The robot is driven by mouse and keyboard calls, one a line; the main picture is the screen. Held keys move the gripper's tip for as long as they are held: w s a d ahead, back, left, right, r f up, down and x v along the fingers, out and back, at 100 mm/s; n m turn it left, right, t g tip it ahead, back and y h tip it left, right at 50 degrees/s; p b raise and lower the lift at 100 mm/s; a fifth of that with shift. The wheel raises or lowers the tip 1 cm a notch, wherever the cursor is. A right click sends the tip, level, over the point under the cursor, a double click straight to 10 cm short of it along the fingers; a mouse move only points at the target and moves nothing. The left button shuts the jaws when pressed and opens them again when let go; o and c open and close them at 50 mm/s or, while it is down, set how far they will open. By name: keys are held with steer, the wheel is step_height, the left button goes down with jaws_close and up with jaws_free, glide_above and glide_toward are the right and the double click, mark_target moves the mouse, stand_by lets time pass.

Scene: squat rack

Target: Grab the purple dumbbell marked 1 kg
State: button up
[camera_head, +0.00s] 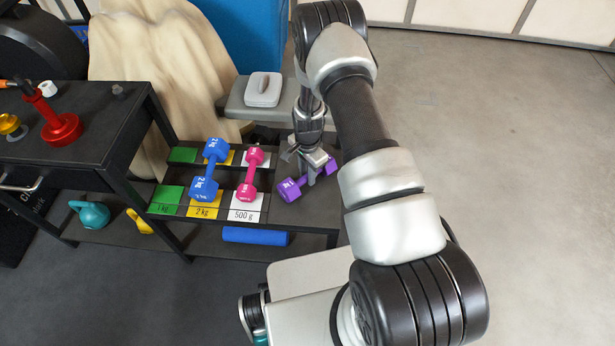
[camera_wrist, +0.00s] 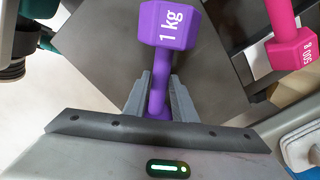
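The purple dumbbell (camera_head: 308,180) is at the right end of the rack's shelf in the head view, lying at a slant. In the wrist view the purple dumbbell (camera_wrist: 169,24) shows its "1 kg" head, with its other head mostly hidden behind my gripper. My gripper (camera_wrist: 160,84) has one finger on each side of the handle, and both fingers appear to press against it. In the head view my gripper (camera_head: 312,170) points down at the dumbbell. I cannot tell whether the dumbbell is clear of the shelf.
A pink dumbbell (camera_head: 249,172) and a blue one (camera_head: 209,170) lie left of it, over labels reading 500 g and 2 kg. A green 1 kg label (camera_head: 165,199) is bare. A black table (camera_head: 95,130) stands left. Floor is open at right.

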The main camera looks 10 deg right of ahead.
jaws_close()
steer(key=shift+r, duration=0.1)
stand_by(1.0)
